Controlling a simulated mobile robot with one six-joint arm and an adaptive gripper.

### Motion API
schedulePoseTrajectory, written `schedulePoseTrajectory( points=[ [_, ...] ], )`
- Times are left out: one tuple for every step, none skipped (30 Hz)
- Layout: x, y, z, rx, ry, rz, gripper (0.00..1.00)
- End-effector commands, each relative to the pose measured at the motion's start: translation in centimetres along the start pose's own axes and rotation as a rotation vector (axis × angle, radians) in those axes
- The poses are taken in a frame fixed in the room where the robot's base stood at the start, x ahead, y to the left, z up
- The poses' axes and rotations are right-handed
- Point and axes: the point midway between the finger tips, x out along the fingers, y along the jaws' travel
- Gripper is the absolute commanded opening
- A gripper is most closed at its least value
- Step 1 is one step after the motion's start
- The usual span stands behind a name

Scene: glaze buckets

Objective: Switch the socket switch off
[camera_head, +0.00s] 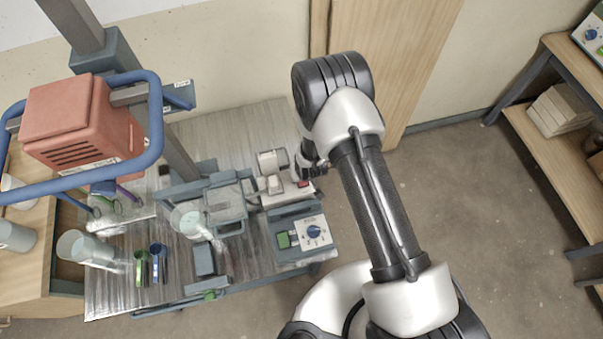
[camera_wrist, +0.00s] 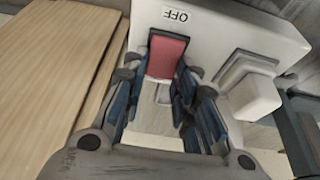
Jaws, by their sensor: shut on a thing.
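The white socket block (camera_head: 284,196) stands at the back right of the metal table, and it fills the top of the wrist view (camera_wrist: 225,38). Its red rocker switch (camera_wrist: 167,55) sits between my fingertips, beside an upside-down "OFF" label (camera_wrist: 176,15). In the head view the red switch (camera_head: 304,183) shows as a small patch by my gripper (camera_head: 306,178). My gripper (camera_wrist: 158,76) is shut on the red switch, with blue-padded fingers on both sides of it. A white plug (camera_wrist: 255,97) sits in the socket to the right of the switch. The rocker's tilt is unclear.
A control box with a blue knob (camera_head: 313,232) stands just in front of the socket. A wooden panel (camera_head: 385,55) rises behind.

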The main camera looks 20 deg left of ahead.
Motion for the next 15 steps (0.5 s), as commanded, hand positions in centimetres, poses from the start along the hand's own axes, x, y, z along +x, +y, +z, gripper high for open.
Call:
schedulePoseTrajectory(
  points=[
    [0.0,0.0,-0.06,0.0,0.001,0.0,0.28],
    [0.0,0.0,-0.07,0.0,0.001,0.0,0.3],
    [0.0,0.0,-0.07,0.0,0.001,0.0,0.33],
    [0.0,0.0,-0.06,0.0,0.001,0.0,0.35],
    [0.0,0.0,-0.06,0.0,0.001,0.0,0.37],
    [0.0,0.0,-0.06,0.0,0.001,0.0,0.4],
    [0.0,0.0,-0.06,0.0,0.001,0.0,0.42],
    [0.0,0.0,-0.06,0.0,0.001,0.0,0.44],
    [0.0,0.0,-0.06,0.0,0.001,0.0,0.47],
    [0.0,0.0,-0.06,0.0,0.001,0.0,0.47],
    [0.0,0.0,-0.06,0.0,0.001,0.0,0.47],
    [0.0,0.0,-0.06,0.0,0.001,0.0,0.47],
    [0.0,0.0,-0.06,0.0,0.0,0.0,0.47],
    [0.0,0.0,-0.06,0.0,0.0,0.0,0.47],
    [0.0,0.0,-0.06,0.0,0.0,0.0,0.47]
  ],
)
